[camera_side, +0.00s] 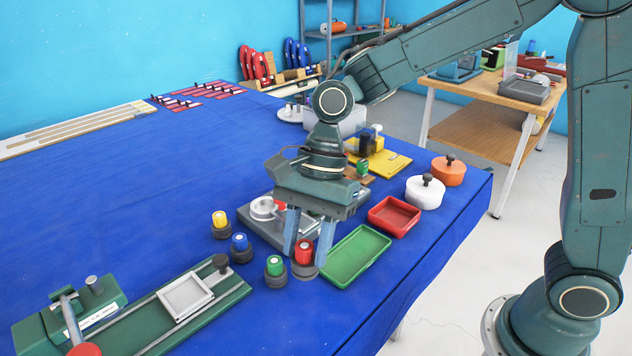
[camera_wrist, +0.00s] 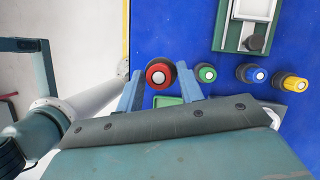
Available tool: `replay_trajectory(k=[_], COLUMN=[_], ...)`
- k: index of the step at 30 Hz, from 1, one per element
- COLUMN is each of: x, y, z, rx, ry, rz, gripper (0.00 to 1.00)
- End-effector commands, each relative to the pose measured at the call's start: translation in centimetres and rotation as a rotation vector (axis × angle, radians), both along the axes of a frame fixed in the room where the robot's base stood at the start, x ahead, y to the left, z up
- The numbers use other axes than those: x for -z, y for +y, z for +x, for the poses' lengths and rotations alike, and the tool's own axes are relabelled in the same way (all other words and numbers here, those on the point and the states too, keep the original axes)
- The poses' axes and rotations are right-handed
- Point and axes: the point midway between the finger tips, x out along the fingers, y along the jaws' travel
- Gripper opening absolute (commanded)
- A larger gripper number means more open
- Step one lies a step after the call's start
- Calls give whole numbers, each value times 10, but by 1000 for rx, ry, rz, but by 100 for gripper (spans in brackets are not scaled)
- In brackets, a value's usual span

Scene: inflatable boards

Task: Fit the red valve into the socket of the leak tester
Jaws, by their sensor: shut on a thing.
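The red valve (camera_side: 304,250) stands upright at its dark round holder (camera_side: 305,271) near the table's right edge. My gripper (camera_side: 306,257) points down with one finger on each side of the valve, shut on it. In the wrist view the red valve (camera_wrist: 160,74), with a white centre, lies between the fingertips of my gripper (camera_wrist: 159,82). I cannot tell whether the valve is clear of the holder. A grey device with a round silver ring (camera_side: 264,208), seemingly the leak tester, is behind my gripper, which partly hides it. Its socket cannot be made out.
Green (camera_side: 275,265), blue (camera_side: 240,242) and yellow (camera_side: 220,219) valves stand close to the left of the red one. A green tray (camera_side: 357,257) and a red tray (camera_side: 394,217) are to the right. A green lever fixture (camera_side: 135,320) is in front. The table's left middle is clear.

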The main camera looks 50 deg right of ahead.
Motion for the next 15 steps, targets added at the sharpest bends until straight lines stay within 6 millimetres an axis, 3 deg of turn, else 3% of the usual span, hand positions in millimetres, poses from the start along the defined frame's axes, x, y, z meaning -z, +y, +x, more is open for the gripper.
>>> replay_trajectory(k=[3,9,15], x=[-29,-69,-90], y=[0,0,0], z=[1,1,1], rx=[0,0,0], ry=[-7,-5,-1], rz=[2,2,1], gripper=[14,14,14])
